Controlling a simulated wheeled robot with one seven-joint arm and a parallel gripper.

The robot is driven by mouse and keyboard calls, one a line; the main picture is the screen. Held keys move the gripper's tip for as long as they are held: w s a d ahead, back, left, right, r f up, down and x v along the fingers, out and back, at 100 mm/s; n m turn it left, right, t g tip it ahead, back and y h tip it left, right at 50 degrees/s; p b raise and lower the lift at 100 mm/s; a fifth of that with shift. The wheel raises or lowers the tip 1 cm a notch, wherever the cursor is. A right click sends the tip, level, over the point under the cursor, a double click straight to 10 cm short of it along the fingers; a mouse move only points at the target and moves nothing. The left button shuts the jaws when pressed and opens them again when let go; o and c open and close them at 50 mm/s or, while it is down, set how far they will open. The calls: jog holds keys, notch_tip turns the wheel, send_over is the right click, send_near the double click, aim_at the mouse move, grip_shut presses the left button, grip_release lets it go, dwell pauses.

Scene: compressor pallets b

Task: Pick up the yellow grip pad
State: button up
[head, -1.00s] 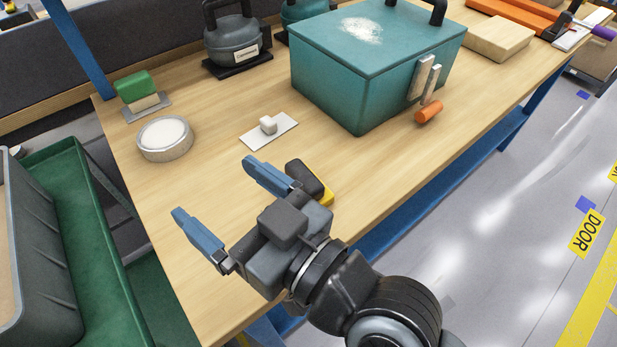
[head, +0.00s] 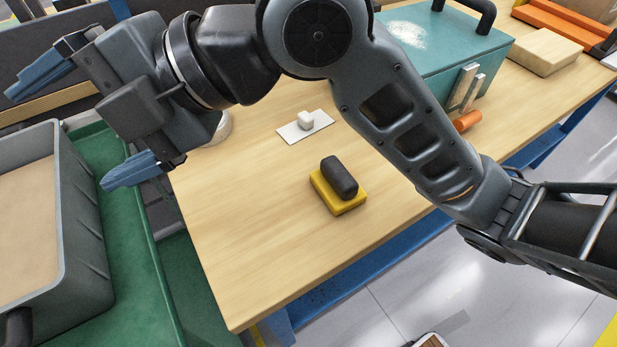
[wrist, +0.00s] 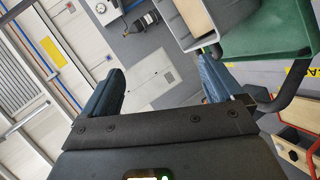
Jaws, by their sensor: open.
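The yellow grip pad (head: 349,206) lies flat on the wooden workbench. A dark rounded block (head: 339,177), perhaps its handle, sits on top of it and covers its middle. My gripper (head: 72,135) is open and empty, raised at the upper left in the head view, well to the left of the pad. In the wrist view my gripper (wrist: 155,85) shows two blue fingers wide apart with nothing between them. The pad is not in the wrist view.
A white card (head: 296,131) with a small white cube lies behind the pad. A teal box (head: 440,60) and a wooden block (head: 545,47) stand farther back. A grey bin (head: 75,230) on a green surface stands at the left. Bare bench (head: 250,230) surrounds the pad.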

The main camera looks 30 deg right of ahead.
jog(key=d+f+n+g+h, duration=0.2)
jog(key=d+f+n+h, duration=0.1)
jog(key=d+f, duration=0.1)
jog(key=n+g+h, duration=0.3)
jog(key=n+h, duration=0.1)
jog(key=h, duration=0.5)
send_over(339, 171)
jog(key=f, duration=0.7)
jog(key=shift+a+f, duration=0.2)
jog(key=shift+f, duration=0.15)
jog(key=shift+d+f+h, duration=0.2)
jog(key=shift+d+h, duration=0.05)
jog(key=shift+h, duration=0.05)
jog(key=shift+s+f, duration=0.1)
jog(key=shift+f, duration=0.3)
notch_tip(339, 171, down, 7)
jog(key=shift+r, duration=0.2)
jog(key=c, duration=1.2)
